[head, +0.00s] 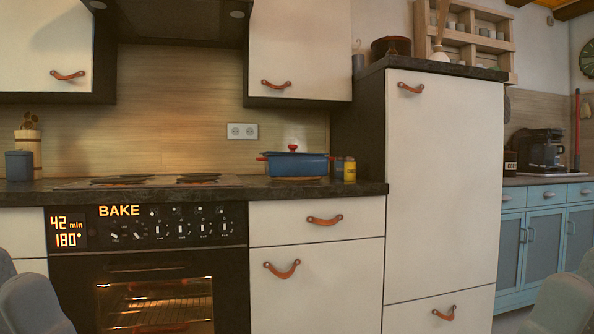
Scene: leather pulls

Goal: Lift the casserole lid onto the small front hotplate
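A blue casserole (298,166) with red side handles stands on the dark countertop, right of the cooktop. Its lid (292,153) with a red knob sits on top of it. The cooktop (150,182) is seen almost edge-on, with dark hotplates (120,180) on the left and more hotplates (198,178) on the right. At this low angle I cannot tell which is the small front one. Neither of my grippers is in view; only grey parts of my arms show at the lower left and lower right corners.
Yellow-topped jars (349,169) stand close to the casserole's right, beside the tall cabinet (443,180). A dark canister (19,165) and a utensil crock (29,147) stand left of the cooktop. The lit oven (150,270) is below. A dark hood (180,22) hangs above.

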